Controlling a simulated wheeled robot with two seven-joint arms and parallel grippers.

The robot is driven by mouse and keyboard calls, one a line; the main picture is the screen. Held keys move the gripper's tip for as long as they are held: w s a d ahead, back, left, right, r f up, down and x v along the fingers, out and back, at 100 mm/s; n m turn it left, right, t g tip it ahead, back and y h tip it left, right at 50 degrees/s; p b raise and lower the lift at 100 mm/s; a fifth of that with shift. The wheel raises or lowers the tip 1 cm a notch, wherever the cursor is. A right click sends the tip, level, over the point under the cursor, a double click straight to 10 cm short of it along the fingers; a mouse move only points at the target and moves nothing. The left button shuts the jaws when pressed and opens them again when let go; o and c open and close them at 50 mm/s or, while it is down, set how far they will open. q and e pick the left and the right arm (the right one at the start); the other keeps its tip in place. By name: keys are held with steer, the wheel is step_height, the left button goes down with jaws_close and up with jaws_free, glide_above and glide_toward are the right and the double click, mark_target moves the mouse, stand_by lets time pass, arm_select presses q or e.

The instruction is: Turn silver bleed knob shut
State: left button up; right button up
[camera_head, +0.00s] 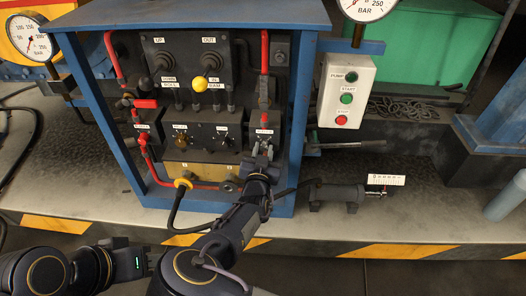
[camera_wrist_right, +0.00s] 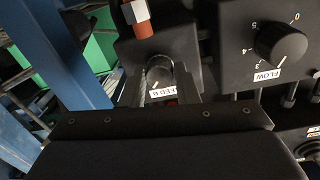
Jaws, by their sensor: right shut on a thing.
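The silver bleed knob (camera_wrist_right: 160,72) sits on the dark panel in the right wrist view, above a white label (camera_wrist_right: 166,92) that reads partly as BLEED. My right gripper (camera_wrist_right: 158,84) is shut on the knob, with a finger on each side. In the head view my right gripper (camera_head: 262,151) reaches up to the lower right of the control panel and mostly hides the knob. My left arm (camera_head: 125,260) lies low at the left of the head view, away from the panel; its fingers are too dark to read.
A black FLOW knob (camera_wrist_right: 281,43) sits to the right. The blue frame post (camera_head: 298,120) stands close to the right. A push-button box (camera_head: 346,92) stands farther right.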

steer(key=shift+n, duration=0.4)
steer(key=n+b, duration=0.1)
steer(key=n, duration=0.2)
steer(key=shift+f, duration=0.1)
steer(key=n, duration=0.4)
steer(key=shift+d+n+b, duration=0.1)
steer(key=shift+n+b, duration=0.2)
steer(key=shift+b, duration=0.1)
steer(key=n, duration=0.4)
steer(key=shift+n+t+y, duration=0.3)
steer(key=shift+n, duration=0.1)
steer(key=n+b, duration=0.1)
steer(key=n, duration=0.4)
steer(key=o, duration=1)
steer(key=shift+c, duration=0.2)
